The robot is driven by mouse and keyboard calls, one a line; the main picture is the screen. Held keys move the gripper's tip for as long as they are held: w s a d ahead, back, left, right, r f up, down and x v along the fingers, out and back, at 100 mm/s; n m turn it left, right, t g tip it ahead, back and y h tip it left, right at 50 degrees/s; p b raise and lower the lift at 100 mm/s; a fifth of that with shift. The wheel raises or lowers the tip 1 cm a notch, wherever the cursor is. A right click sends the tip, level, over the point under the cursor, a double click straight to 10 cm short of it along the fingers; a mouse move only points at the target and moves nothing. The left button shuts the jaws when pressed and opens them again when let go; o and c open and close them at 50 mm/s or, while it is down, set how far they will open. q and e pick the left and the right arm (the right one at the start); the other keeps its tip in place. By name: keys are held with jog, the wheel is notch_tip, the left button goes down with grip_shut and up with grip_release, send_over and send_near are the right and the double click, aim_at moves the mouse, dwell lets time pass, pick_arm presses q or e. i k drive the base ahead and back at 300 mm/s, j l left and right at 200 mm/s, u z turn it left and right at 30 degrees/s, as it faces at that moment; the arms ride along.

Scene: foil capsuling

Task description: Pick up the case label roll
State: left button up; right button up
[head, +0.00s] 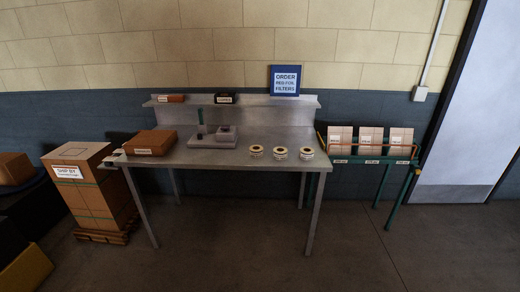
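Three small cream-and-dark rolls stand in a row on the right half of the steel workbench (230,160): a left roll (255,151), a middle roll (281,153) and a right roll (307,153). Each seems to carry a small label, too small to read. I cannot tell which one is the case label roll. Neither of my grippers is in view.
A brown box (150,142) and a grey device (212,138) stand on the bench. A blue-framed sign (285,80) stands on its shelf. Stacked cartons (95,185) are left, a green rack (400,175) with cartons right. The floor (250,250) in front is clear.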

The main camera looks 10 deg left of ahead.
aim_at(256, 152)
jog(key=i+j+z, duration=0.15)
jog(key=i+j, duration=0.15)
jog(key=i+j+z, duration=0.1)
jog(key=i+j, duration=0.15)
jog(key=i+j+z, duration=0.15)
jog(key=j, duration=0.35)
jog(key=i+j+z, duration=0.1)
jog(key=i+j, duration=0.2)
jog(key=i+j+z, duration=0.15)
jog(key=j, duration=0.35)
jog(key=i+j+z, duration=0.1)
jog(key=i+j, duration=0.15)
jog(key=j, duration=0.2)
jog(key=i+j+z, duration=0.15)
jog(key=j, duration=0.3)
jog(key=i+j+z, duration=0.1)
jog(key=j, duration=0.4)
jog(key=l+z, duration=0.1)
jog(key=l, duration=0.15)
jog(key=i+j+u, duration=0.1)
jog(key=j, duration=0.15)
